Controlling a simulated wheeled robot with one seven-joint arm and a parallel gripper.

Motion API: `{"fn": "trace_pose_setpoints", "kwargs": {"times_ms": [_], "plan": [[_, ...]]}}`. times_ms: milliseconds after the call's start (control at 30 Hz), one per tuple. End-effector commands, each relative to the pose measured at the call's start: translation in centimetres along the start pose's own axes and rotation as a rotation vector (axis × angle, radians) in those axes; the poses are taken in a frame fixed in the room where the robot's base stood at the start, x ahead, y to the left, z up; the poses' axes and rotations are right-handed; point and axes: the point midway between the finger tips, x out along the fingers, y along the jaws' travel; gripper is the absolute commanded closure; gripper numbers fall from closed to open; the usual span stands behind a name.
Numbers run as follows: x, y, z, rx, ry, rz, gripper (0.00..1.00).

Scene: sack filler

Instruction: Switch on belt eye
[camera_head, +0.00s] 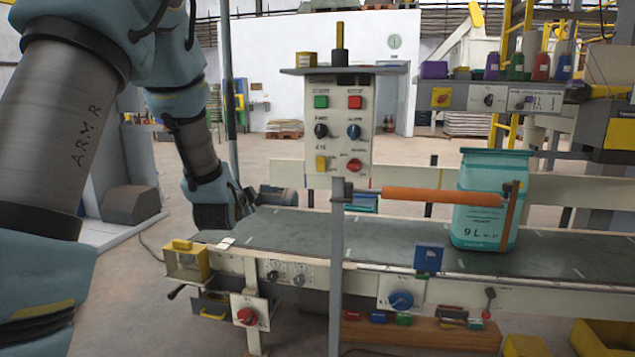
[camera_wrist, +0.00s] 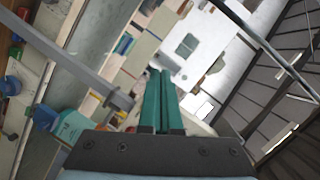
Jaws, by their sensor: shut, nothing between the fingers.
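No part that I can read as labelled belt eye shows. A pale control panel (camera_head: 338,130) on a grey post carries green and red buttons, dark and blue knobs, a yellow switch and a red knob. Small dials (camera_head: 287,275) and a blue rotary knob (camera_head: 401,299) sit on the conveyor's front side. A small blue square plate (camera_head: 428,258) stands at the belt's front edge. My gripper (camera_wrist: 161,74) is shut and empty in the wrist view, its green fingers together and touching nothing visible. In the head view my arm reaches down at left; the fingers cannot be made out.
A teal sack (camera_head: 485,205) stands upright on the conveyor belt (camera_head: 300,232), behind an orange bar (camera_head: 430,197). A shelf (camera_head: 500,97) at right holds several coloured bottles. A yellow box (camera_head: 186,262) is at the belt's left end. Open floor lies at front left.

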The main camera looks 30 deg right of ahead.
Motion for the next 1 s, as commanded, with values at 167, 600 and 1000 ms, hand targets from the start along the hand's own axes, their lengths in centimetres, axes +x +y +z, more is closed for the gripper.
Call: {"fn": "trace_pose_setpoints", "kwargs": {"times_ms": [167,600,1000], "plan": [[2.6,4.0,-6.6,0.257,0.201,-0.210,1.00],[2.0,6.5,-13.1,0.481,0.344,-0.476,1.00],[2.5,6.0,-13.4,0.478,0.344,-0.476,1.00]]}}
